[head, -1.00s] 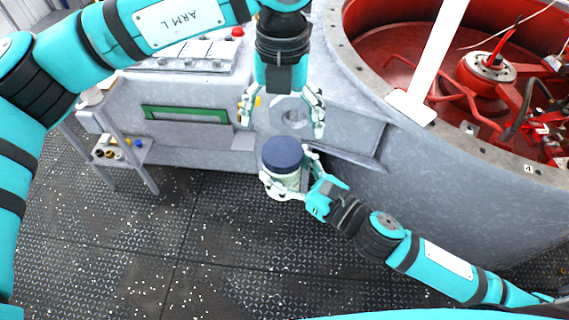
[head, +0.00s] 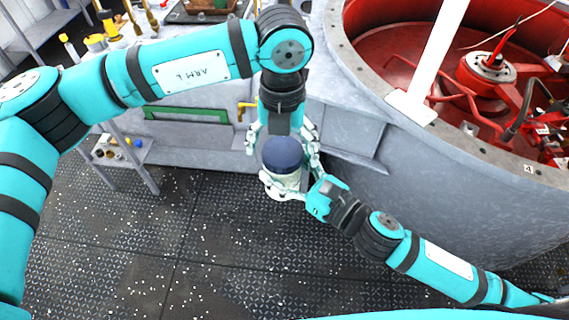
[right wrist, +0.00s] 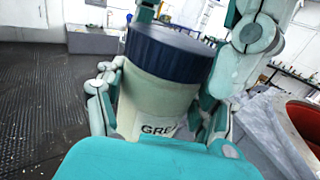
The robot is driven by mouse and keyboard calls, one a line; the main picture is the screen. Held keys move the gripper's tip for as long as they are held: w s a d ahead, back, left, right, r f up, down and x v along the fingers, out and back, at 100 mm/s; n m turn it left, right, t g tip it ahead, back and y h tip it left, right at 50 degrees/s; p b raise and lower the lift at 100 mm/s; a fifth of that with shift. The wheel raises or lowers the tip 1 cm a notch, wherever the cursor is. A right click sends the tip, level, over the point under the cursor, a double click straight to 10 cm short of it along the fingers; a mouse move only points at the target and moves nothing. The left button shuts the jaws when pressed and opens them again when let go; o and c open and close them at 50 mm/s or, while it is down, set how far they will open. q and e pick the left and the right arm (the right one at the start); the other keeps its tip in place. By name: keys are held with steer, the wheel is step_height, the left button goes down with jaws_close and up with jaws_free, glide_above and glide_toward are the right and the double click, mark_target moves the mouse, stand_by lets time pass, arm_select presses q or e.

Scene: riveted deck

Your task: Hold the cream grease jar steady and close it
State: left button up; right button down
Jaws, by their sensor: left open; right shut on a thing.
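The cream grease jar (head: 287,181) is upright in my right gripper (head: 290,178), which is shut around its body above the floor. The right wrist view shows the jar's cream body (right wrist: 158,96) with part of a label, "GRE", between the fingers. A dark blue lid (head: 283,154) sits on top; it also shows in the right wrist view (right wrist: 170,52). I cannot tell how tightly it is on. My left gripper (head: 282,140) points down, open, with fingers spread to either side of the lid. Contact with the lid is not clear.
A red-lined round housing (head: 420,70) with a grey riveted rim fills the right. A grey bench (head: 190,150) with a green-framed slot stands behind the jar. A small shelf (head: 130,155) with little items is at the left. The dark patterned floor (head: 190,250) is clear.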

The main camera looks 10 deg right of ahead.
arm_select(q)
steer(key=shift+f, duration=0.1)
steer(key=shift+c, duration=0.2)
steer(key=c, duration=1.2)
steer(key=m, duration=0.3)
steer(key=shift+m, duration=0.4)
steer(key=shift+c, duration=0.2)
steer(key=m, duration=0.4)
steer(key=shift+m, duration=0.4)
steer(key=m, duration=1)
steer(key=o, duration=1.3)
